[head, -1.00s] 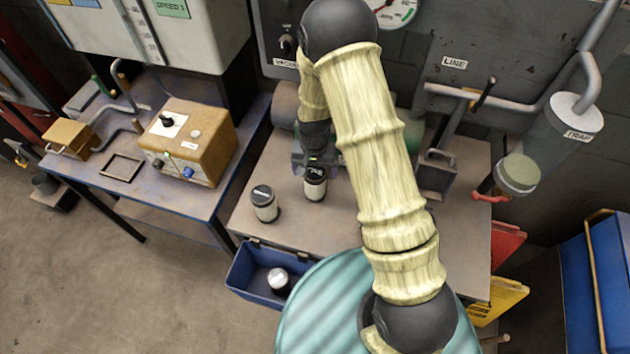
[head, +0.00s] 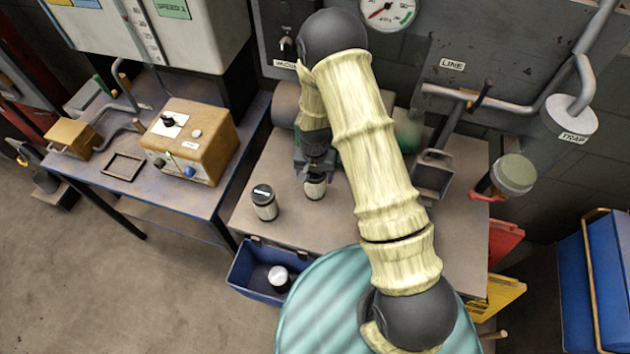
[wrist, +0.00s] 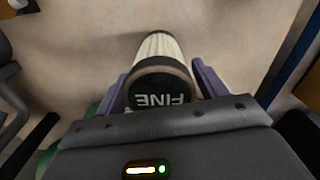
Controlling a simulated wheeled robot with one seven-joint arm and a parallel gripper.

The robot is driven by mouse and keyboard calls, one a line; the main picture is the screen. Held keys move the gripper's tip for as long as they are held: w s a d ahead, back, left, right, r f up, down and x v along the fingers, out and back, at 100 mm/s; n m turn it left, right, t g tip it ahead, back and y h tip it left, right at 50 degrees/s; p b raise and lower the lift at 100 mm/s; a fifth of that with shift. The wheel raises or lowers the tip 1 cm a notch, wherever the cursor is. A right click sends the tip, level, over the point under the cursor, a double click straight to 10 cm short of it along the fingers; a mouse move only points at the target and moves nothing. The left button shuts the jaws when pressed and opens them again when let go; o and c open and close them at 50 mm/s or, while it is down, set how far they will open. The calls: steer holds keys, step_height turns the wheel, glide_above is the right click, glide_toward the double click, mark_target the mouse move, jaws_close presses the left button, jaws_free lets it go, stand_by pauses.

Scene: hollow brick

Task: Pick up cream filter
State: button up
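A filter with a cream ribbed body and a black cap (wrist: 160,92) reading FINE, upside down in the wrist view, stands on the bench. It also shows in the head view (head: 315,188), partly hidden by my gripper. My gripper (head: 315,168) is over it from above, with one purple finger on each side in the wrist view (wrist: 160,80). The fingers look spread, with a narrow gap by the body; contact is not clear. A second pale filter with a black cap (head: 265,203) stands to the left on the bench.
A blue bin (head: 245,270) at the bench's front holds a white-topped item (head: 278,277). A teal striped round surface (head: 320,310) is in front. A side table (head: 190,195) with an orange control box (head: 190,140) stands left. A pipe and trap (head: 570,120) are right.

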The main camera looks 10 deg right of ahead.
steer(key=c, duration=0.7)
steer(key=shift+r, duration=0.15)
steer(key=shift+c, duration=0.2)
step_height(320, 180, up, 10)
steer(key=b, duration=0.2)
steer(key=shift+b, duration=0.3)
steer(key=shift+w, duration=0.1)
